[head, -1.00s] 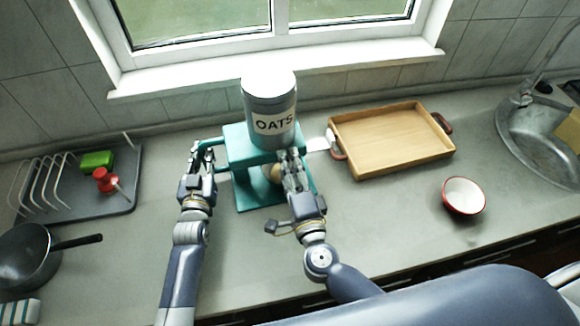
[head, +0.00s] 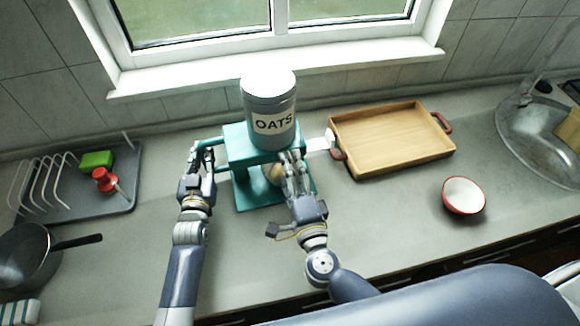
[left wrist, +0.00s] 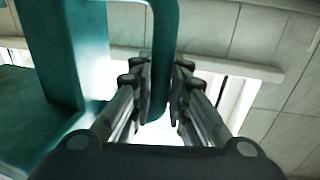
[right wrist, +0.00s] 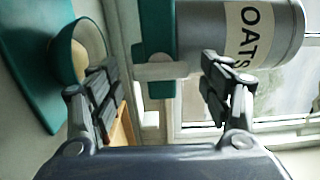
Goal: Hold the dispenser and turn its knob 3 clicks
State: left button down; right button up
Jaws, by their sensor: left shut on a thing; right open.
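The dispenser is a teal stand (head: 238,150) with a grey canister (head: 268,98) labelled OATS on top. My left gripper (head: 203,152) is shut on the teal handle at the stand's left side; the handle (left wrist: 164,30) runs between its fingers in the left wrist view. My right gripper (head: 291,162) is open at the front right of the stand, below the canister. In the right wrist view, a pale grey knob bar (right wrist: 160,71) lies between the spread fingers, with visible gaps. In the head view my fingers hide the knob.
A teal bowl (right wrist: 65,45) with a pale inside sits under the spout. A wooden tray (head: 388,150) stands right of the dispenser, a red-rimmed bowl (head: 464,196) in front of it. A dish rack (head: 110,200) and a dark pan (head: 28,258) are at left. The front counter is clear.

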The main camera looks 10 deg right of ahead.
jog(key=s, duration=1.1)
jog(key=shift+d, duration=0.25)
jog(key=shift+w, duration=0.1)
pick_arm(q)
jog(key=c, duration=1.5)
grip_release()
jog(key=shift+o, duration=0.2)
jog(key=shift+s, duration=0.15)
jog(key=shift+s, duration=0.3)
jog(key=s+a, duration=0.2)
jog(key=s, duration=0.9)
notch_tip(320, 180, up, 6)
jog(key=p, duration=0.6)
pick_arm(e)
notch_tip(320, 180, up, 6)
